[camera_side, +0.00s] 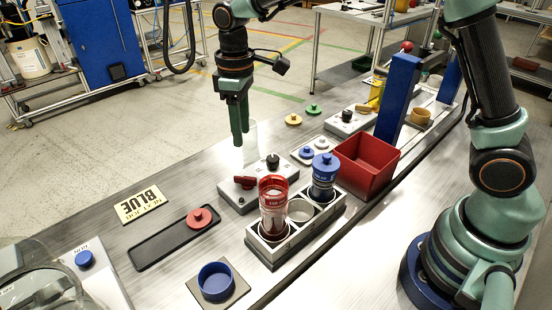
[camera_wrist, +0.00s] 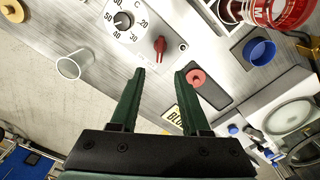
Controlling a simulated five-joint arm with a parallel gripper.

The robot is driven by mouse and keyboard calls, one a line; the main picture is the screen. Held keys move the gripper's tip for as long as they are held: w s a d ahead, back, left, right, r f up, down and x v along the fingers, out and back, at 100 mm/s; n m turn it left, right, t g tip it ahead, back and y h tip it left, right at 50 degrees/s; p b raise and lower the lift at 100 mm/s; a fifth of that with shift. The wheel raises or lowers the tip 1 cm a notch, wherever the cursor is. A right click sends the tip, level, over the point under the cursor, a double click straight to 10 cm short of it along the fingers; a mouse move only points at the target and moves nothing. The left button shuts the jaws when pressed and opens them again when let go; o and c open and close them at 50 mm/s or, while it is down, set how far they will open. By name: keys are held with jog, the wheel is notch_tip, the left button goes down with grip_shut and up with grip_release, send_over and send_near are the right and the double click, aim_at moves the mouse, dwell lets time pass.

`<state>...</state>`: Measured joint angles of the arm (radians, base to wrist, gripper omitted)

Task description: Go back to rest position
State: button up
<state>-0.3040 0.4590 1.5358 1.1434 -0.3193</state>
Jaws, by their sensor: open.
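My gripper (camera_side: 241,138) hangs fingers down above the bench, left of centre in the side view. Its two green fingers are apart and empty in the wrist view (camera_wrist: 159,72). A control box with a red lever (camera_side: 243,182) and a black knob (camera_side: 273,161) lies below it. A clear glass (camera_side: 250,134) stands just behind the fingers and also shows in the wrist view (camera_wrist: 73,66). A red labelled container (camera_side: 273,200) and a blue-lidded container (camera_side: 324,177) stand in a grey rack (camera_side: 262,250).
A red bin (camera_side: 367,165) and blue posts (camera_side: 398,98) stand to the right. A black tray (camera_side: 160,244) holds a red knobbed lid (camera_side: 199,217). A blue cup (camera_side: 215,282) stands in front. A yellow sign (camera_side: 144,204) reads BLUE. Space above the left bench is clear.

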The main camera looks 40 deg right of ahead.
jog(key=s+d+r+m+t, duration=0.3)
jog(key=s+d+r, duration=0.4)
jog(key=d+r, duration=0.1)
jog(key=s+d+m+t, duration=0.2)
jog(key=s+d+m, duration=0.2)
jog(key=s, duration=0.4)
jog(key=shift+s+d+t, duration=0.25)
jog(key=shift+d+t, duration=0.05)
jog(key=shift+d, duration=0.6)
jog(key=shift+r, duration=0.1)
